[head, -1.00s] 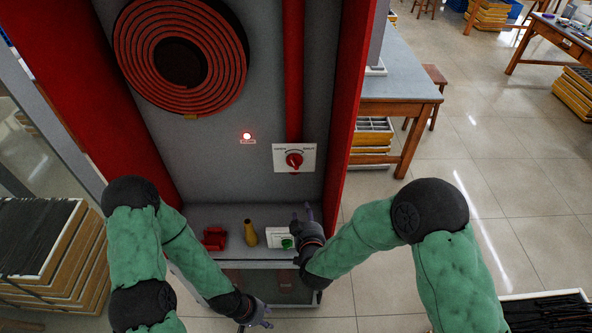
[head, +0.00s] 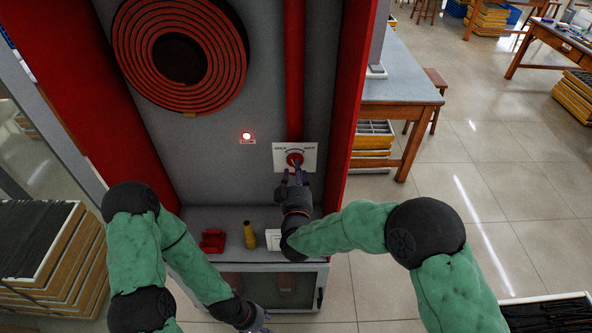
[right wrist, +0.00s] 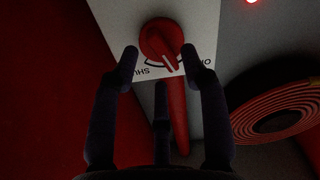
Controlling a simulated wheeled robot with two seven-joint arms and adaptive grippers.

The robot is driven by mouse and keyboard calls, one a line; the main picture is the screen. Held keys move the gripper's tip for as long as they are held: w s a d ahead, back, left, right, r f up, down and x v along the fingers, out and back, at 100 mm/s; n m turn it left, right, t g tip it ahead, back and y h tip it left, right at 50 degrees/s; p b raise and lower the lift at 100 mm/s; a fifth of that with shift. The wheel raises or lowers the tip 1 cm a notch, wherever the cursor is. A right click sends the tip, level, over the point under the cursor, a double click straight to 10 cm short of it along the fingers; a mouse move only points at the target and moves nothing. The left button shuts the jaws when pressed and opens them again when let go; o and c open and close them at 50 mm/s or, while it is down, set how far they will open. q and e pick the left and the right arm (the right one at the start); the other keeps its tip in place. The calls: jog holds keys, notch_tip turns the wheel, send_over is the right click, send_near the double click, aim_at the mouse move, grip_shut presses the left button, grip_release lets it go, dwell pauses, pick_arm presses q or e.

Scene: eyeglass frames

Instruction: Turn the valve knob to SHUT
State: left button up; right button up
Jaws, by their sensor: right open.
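The red valve knob (head: 294,159) is on a white plate (head: 309,152) on the cabinet's back wall. OPEN is at the plate's left and SHUT at its right in the head view. My right gripper (head: 292,174) is just below the knob and hides part of it. In the right wrist view the knob (right wrist: 161,40) is just beyond the open, empty fingers (right wrist: 160,54); contact cannot be told. The white mark on the knob lies between the two labels there. My left gripper (head: 262,318) is low near the cabinet's front, partly cut off and unclear.
A red pipe (head: 294,70) runs down to the plate. A coiled hose (head: 180,50) and a lit red lamp (head: 247,136) are on the back wall. A red item (head: 213,240), a yellow nozzle (head: 250,236) and a partly covered white box (head: 272,239) stand on the shelf.

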jog(key=shift+w, duration=1.1)
grip_shut()
